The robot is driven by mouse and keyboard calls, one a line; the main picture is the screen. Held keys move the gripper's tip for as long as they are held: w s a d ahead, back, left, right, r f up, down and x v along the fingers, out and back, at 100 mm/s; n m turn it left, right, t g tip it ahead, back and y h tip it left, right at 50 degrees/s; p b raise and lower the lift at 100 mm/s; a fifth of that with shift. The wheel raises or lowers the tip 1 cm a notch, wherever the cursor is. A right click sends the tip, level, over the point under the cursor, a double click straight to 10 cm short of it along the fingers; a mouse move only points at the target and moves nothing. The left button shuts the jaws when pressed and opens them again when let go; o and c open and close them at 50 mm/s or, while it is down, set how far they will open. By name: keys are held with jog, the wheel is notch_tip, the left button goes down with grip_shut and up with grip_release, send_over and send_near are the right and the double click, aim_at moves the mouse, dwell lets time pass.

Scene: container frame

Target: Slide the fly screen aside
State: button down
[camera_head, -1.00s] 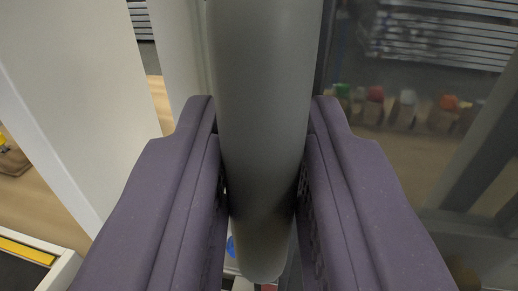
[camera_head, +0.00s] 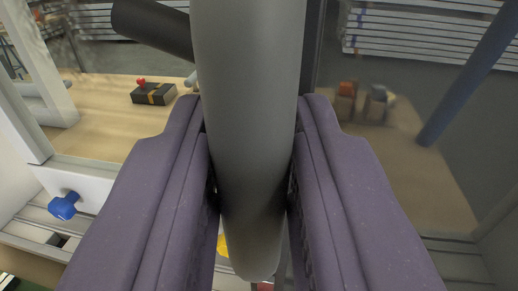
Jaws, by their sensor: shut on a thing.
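My gripper (camera_head: 250,125) has its two purple fingers shut on a thick grey upright bar (camera_head: 247,60), which looks like the handle of the fly screen. The bar runs from the top of the view down between the fingers. The fly screen (camera_head: 440,185) is a dark, see-through panel in a grey frame, to the right of the bar. Its dark upright frame edge (camera_head: 313,50) shows just right of the bar. My fingers hide the lower part of the frame.
To the left of the bar is an opening onto a wooden surface (camera_head: 105,118) with a black box (camera_head: 153,94). A blue knob (camera_head: 64,206) sits on a white frame at lower left. Small items (camera_head: 375,103) and a slanted blue post (camera_head: 465,75) show dimly through the screen.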

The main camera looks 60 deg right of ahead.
jog(key=shift+s+d+f, duration=0.1)
jog(key=shift+s, duration=0.15)
jog(key=c, duration=1.2)
grip_release()
jog(key=shift+o, duration=0.6)
jog(key=shift+s, duration=0.2)
jog(key=shift+w, duration=0.1)
jog(key=shift+s+a, duration=0.2)
jog(key=shift+a, duration=0.15)
jog(key=p+v, duration=0.1)
jog(key=v, duration=0.6)
jog(key=shift+p, duration=0.4)
